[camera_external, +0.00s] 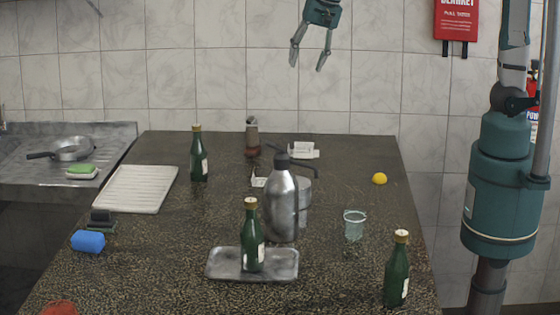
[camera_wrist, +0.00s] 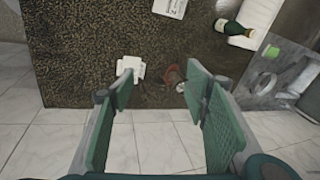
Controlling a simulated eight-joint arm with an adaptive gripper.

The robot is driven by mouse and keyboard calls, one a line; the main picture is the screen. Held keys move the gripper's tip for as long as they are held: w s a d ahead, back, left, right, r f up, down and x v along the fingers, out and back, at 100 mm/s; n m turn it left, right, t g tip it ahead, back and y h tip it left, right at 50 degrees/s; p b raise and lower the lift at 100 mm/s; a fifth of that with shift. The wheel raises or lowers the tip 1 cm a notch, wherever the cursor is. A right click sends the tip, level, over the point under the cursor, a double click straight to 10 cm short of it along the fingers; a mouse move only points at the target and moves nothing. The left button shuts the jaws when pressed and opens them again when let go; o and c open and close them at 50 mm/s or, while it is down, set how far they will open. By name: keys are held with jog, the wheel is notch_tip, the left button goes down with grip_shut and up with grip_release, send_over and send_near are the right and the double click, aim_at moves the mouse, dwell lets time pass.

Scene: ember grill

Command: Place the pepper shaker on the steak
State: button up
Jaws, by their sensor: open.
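A grey-brown upright thing (camera_external: 252,132), which looks like the pepper shaker, stands near the far edge of the table. At its foot is a dark red-brown patch (camera_external: 252,153), perhaps the steak; I cannot tell whether the shaker rests on it or beside it. In the wrist view the patch (camera_wrist: 172,74) shows next to a small pale round top (camera_wrist: 181,87), likely the shaker's. My gripper (camera_external: 307,68) is open and empty, high above the table's far side, fingers pointing down. In the wrist view the patch and shaker lie between and beyond my fingers (camera_wrist: 158,85).
A white holder (camera_external: 303,150) stands right of the shaker. A green bottle (camera_external: 198,158) and white board (camera_external: 137,190) are to the left. A metal flask (camera_external: 281,205), a bottle on a tray (camera_external: 225,268), a glass (camera_external: 354,225) and another bottle (camera_external: 397,275) stand nearer the front.

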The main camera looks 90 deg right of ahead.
jog(key=s+a+n+t, duration=0.1)
jog(key=s+a+n, duration=0.2)
jog(key=s+n, duration=0.2)
jog(key=s+a+f+n+t, duration=0.1)
jog(key=s+a+n, duration=0.2)
jog(key=s, duration=0.9)
jog(key=s+a+n+t, duration=0.1)
jog(key=s+a+n, duration=0.3)
jog(key=s+n, duration=0.3)
jog(key=shift+s+f+n+t+y, duration=0.3)
jog(key=shift+s+f+t, duration=0.1)
jog(key=shift+s, duration=0.35)
notch_tip(320, 180, down, 12)
jog(key=b, duration=1.2)
jog(key=shift+r, duration=0.1)
